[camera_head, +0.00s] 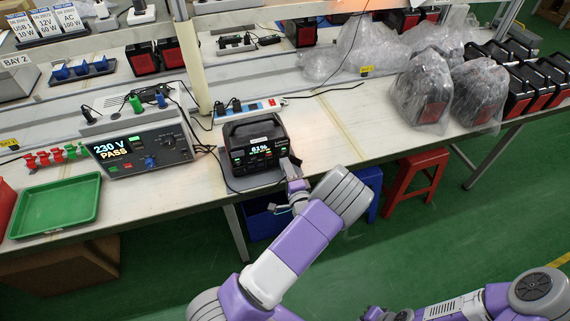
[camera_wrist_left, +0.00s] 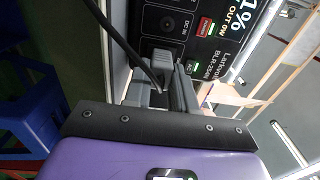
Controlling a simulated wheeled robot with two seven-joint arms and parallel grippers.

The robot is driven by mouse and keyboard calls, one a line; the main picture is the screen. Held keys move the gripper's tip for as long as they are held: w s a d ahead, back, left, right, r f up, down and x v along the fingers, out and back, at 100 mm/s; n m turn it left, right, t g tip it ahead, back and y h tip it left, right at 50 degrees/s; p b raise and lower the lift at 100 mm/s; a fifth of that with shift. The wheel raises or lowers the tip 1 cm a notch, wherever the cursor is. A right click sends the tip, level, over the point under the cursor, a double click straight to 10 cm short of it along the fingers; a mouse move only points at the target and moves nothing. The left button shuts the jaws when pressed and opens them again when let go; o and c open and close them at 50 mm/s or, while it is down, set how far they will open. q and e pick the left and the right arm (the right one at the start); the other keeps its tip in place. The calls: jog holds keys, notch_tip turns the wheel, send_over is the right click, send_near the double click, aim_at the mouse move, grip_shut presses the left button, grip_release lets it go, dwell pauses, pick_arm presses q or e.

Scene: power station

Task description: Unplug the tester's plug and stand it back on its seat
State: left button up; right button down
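The black power station (camera_head: 256,140) stands on the bench, its lit display reading about 61%. It also shows close up in the left wrist view (camera_wrist_left: 205,50). My left gripper (camera_head: 293,170) is at its front right corner. In the left wrist view the fingers (camera_wrist_left: 160,90) are beside a grey plug-like body (camera_wrist_left: 165,48) at the front panel, with a black cable crossing them; the grip itself is unclear. The tester (camera_head: 145,148) stands left of the station and reads 230 V PASS. Plugs stand on its top, including a green one (camera_head: 135,104). My right arm is at lower right.
A green tray (camera_head: 55,207) lies at the bench's left end, below red clips (camera_head: 50,157). A power strip (camera_head: 250,107) lies behind the station. Bagged units (camera_head: 422,88) stand at the right. The bench between station and bags is mostly clear.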

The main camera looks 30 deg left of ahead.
pick_arm(q)
grip_shut()
jog(key=shift+s+d, duration=0.15)
jog(key=shift+d, duration=0.1)
jog(key=shift+p+v, duration=0.35)
jog(key=shift+v, duration=1.5)
